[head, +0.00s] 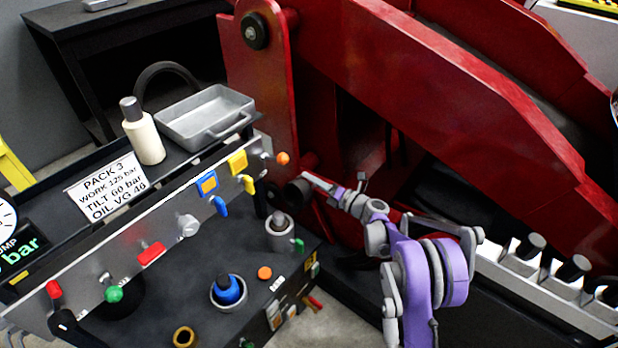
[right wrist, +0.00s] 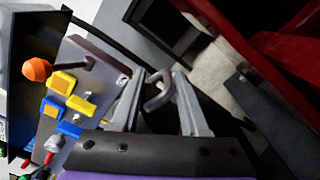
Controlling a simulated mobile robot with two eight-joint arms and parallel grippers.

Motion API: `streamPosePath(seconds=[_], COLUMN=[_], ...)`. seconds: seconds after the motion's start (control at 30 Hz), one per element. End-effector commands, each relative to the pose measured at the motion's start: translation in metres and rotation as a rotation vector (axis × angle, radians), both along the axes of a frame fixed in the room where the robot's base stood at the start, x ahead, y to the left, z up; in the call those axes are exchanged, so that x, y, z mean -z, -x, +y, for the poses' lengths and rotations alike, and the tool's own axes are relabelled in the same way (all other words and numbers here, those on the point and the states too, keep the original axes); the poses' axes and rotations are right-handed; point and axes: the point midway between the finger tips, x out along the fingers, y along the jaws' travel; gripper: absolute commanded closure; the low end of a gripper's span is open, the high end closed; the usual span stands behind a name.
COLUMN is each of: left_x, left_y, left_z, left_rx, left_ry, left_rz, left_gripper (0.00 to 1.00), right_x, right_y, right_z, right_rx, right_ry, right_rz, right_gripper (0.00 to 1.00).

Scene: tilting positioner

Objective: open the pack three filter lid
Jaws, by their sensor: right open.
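The pack three unit carries a white "PACK 3" sign (head: 105,187). On its dark lower deck stands a grey cylinder with a round cap (head: 280,230) and a green part at its side; I cannot tell for sure whether this is the filter lid. My right gripper (head: 335,182) is open, above and to the right of this cylinder, close to the red frame. In the right wrist view its two fingers (right wrist: 158,76) stand apart. A grey loop (right wrist: 156,92) shows between them; I cannot tell how far off it is. My left gripper is out of view.
The panel bears an orange knob (head: 282,158), yellow lever (head: 248,183), blue lever (head: 219,205) and red switch (head: 151,253). A cream bottle (head: 146,138) and grey tray (head: 171,129) stand on top. The red frame (head: 450,80) rises behind.

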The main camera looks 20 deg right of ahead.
Motion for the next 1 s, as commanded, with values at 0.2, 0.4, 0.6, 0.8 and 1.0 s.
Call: streamPosePath(seconds=[0.2,0.4,0.6,0.8,1.0], left_x=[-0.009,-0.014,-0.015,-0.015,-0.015], left_y=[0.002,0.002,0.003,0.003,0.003], left_z=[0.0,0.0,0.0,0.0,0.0], left_rx=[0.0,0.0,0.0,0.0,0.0], left_ry=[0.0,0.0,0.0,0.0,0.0], left_rz=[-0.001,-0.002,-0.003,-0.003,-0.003], left_gripper=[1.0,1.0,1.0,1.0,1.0], right_x=[-0.002,-0.001,-0.001,0.0,0.0], right_y=[0.037,0.064,0.074,0.075,0.075], right_z=[-0.028,-0.046,-0.054,-0.054,-0.054], right_rx=[0.004,0.001,0.001,0.0,0.0], right_ry=[0.0,0.001,0.0,0.0,0.0], right_rz=[0.0,0.0,0.001,0.0,0.0], right_gripper=[0.55,0.55,0.55,0.55,0.55])
